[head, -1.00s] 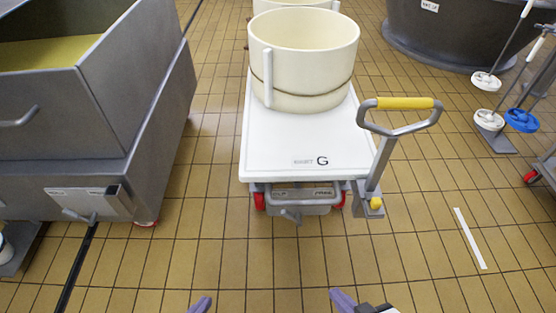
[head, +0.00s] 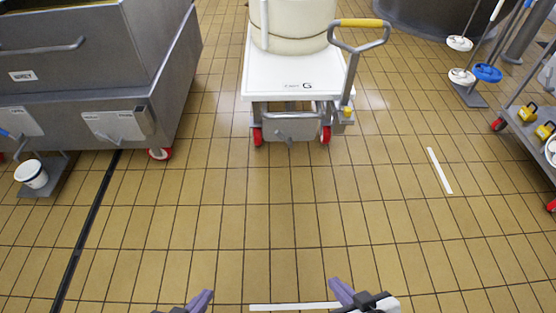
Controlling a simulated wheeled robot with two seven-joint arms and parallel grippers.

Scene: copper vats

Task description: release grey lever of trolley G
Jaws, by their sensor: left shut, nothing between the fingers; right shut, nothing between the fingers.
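Trolley G (head: 275,79) stands upper centre in the head view, with a white top marked G and red wheels. A grey plate (head: 302,128) hangs under its front edge. The small grey lever (head: 290,138) sits low on this plate; its exact angle is too small to tell. My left gripper (head: 208,295) and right gripper (head: 336,285) are at the bottom edge, both shut and empty. Both are well short of the trolley, apart from it, with bare floor between.
A cream tub (head: 295,25) stands on the trolley. A yellow-topped handle (head: 362,22) rises at its right front corner. A grey wheeled vat (head: 75,80) is at left, a rack (head: 530,130) at right. The tiled floor ahead is clear, with white strips (head: 440,170).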

